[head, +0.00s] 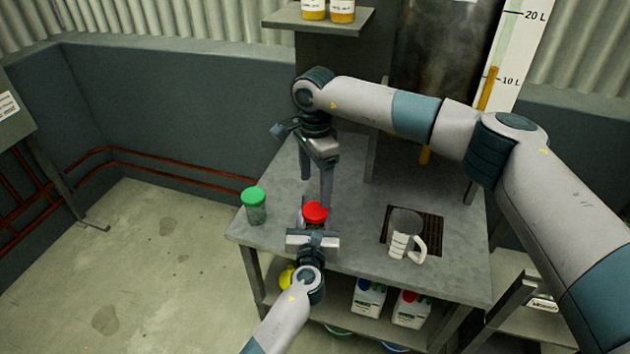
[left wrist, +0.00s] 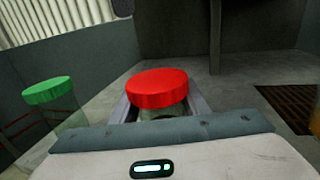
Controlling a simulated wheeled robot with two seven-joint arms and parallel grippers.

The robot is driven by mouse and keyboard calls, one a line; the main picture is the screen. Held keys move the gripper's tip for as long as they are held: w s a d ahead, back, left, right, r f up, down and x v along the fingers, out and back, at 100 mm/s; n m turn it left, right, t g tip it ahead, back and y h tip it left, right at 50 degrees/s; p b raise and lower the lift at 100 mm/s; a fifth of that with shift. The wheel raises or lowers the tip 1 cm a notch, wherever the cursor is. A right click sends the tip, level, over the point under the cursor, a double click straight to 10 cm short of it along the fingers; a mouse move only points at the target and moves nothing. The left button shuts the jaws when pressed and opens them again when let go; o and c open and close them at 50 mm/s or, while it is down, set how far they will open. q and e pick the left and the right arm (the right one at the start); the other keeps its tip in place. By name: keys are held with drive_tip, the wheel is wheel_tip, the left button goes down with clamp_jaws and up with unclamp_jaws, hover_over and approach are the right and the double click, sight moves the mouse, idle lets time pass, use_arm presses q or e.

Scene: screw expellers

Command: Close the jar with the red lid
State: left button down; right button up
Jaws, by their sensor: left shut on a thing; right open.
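The red lid (head: 314,212) sits on top of a glass jar at the table's front edge. In the left wrist view the red lid (left wrist: 157,88) covers the jar's mouth, and a little of the glass jar (left wrist: 160,114) shows below it. I cannot tell whether the lid is screwed tight. My left gripper (head: 313,232) is shut around the jar's body from the front. My right gripper (head: 316,188) is open and empty, pointing down just behind the lid, with one finger close to it. The jar is mostly hidden in the head view.
A green-lidded jar (head: 255,207) stands to the left; its green lid also shows in the left wrist view (left wrist: 48,91). Bottles (head: 368,297) stand on the lower shelf. The grey tabletop (head: 355,195) between is clear.

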drive_tip(key=shift+r, duration=0.1)
use_arm(q)
drive_tip(key=c, duration=0.9)
unclamp_jaws()
drive_tip(key=s, duration=0.5)
drive_tip(key=s+a, duration=0.1)
drive_tip(key=s, duration=1.1)
drive_tip(key=shift+s+a, duration=0.15)
use_arm(e)
drive_tip(key=shift+f, duration=0.2)
drive_tip(key=shift+a, duration=0.1)
